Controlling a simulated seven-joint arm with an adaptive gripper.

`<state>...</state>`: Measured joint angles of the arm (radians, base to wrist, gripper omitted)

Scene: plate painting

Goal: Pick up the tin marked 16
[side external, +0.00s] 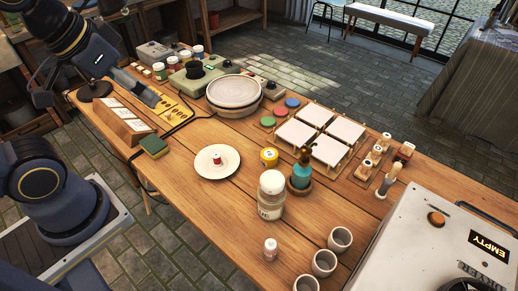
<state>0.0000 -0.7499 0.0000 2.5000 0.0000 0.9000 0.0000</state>
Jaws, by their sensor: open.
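A separate yellow tin (269,157) stands near the middle, right of the white plate (217,161). The markings are too small to read, so I cannot tell which tin bears 16. My gripper (140,90) is at the upper left, over the table's left end near the yellow palette. It is open, apart from the tins, with its fingertips hard to make out.
A turntable wheel (234,91) stands at the back centre. White tiles (297,134), a teal bottle (302,170), a large jar (271,195) and grey cups (324,262) crowd the right. A dryer box (420,235) fills the front right.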

